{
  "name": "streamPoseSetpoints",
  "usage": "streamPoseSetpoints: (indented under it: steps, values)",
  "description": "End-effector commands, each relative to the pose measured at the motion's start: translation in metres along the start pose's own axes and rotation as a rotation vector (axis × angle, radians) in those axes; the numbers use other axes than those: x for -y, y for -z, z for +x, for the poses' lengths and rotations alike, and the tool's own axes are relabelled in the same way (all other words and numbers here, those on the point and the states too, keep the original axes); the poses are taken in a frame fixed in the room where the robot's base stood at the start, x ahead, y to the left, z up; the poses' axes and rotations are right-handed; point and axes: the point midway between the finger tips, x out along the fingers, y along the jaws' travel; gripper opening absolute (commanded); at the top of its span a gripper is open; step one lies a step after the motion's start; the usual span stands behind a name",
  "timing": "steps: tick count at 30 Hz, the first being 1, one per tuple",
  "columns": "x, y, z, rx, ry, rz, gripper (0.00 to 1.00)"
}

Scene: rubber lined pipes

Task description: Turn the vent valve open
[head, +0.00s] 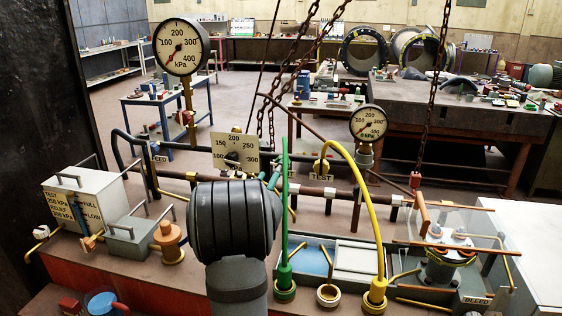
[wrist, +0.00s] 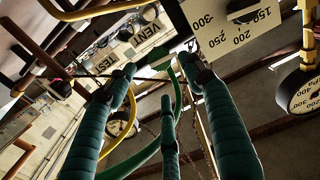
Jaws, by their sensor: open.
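A white plate marked VENT (wrist: 141,24) shows at the top of the wrist view. I cannot clearly pick out the vent valve's handle; in the head view my arm covers part of the pipe there. A green hose (wrist: 184,100) passes close to the plate; it stands upright in the head view (head: 285,225). In the head view the gripper (head: 271,178) shows only partly, beside the green hose and below the square gauge plate (head: 235,153). Contact with the valve cannot be told.
Round gauges stand at left (head: 181,46) and right (head: 368,123). Chains (head: 428,100) hang behind. A grey relief box (head: 85,208) stands left; a blue tray (head: 310,260) lies in front.

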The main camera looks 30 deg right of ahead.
Motion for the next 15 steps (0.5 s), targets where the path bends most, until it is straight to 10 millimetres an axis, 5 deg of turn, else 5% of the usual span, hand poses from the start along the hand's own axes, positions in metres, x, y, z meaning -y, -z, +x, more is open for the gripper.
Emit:
streamPoseSetpoints:
  steps: [9, 15]
  values:
    - [0.0, 0.004, 0.059, 0.001, 0.002, -0.002, 0.52]
    - [0.0, 0.002, 0.078, 0.001, 0.002, -0.001, 0.52]
